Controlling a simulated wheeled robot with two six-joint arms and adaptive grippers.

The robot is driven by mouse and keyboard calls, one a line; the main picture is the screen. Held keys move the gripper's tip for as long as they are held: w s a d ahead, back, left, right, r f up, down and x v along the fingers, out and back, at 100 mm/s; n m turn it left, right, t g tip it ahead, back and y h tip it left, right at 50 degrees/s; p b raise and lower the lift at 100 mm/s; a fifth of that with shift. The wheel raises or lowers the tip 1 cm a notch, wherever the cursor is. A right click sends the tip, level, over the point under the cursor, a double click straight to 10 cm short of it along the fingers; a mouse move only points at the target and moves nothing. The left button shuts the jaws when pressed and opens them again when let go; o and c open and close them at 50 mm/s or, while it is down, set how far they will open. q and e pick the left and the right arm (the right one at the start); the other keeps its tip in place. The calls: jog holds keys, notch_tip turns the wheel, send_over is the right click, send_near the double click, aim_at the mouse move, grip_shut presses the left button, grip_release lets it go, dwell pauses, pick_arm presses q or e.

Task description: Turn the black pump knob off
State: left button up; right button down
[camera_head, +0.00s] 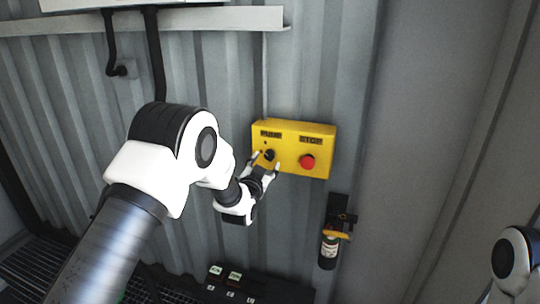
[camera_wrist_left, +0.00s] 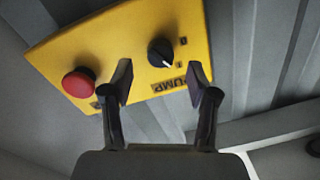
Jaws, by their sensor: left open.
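The yellow control box (camera_head: 290,167) is on the corrugated wall, with the black pump knob (camera_head: 269,155) on its left half, under the PUMP label. The knob also shows in the left wrist view (camera_wrist_left: 160,53); its white mark points toward the lower right, close to the "I" mark. My left gripper (camera_head: 263,163) is open at the box, its fingers near the knob. In the left wrist view its fingers (camera_wrist_left: 158,80) stand apart, one on each side below the knob, with nothing held. Whether they touch the box is unclear. My right gripper is not in view.
A red STOP button (camera_head: 307,161) is on the right half of the box, also visible in the left wrist view (camera_wrist_left: 78,84). A small dark bottle (camera_head: 328,252) hangs on a holder below right. A dark unit with switches (camera_head: 233,280) is low down.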

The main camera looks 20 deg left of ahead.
aim_at(269, 156)
pick_arm(q)
jog(key=shift+w+p, duration=0.35)
jog(key=shift+w, duration=1.5)
grip_shut()
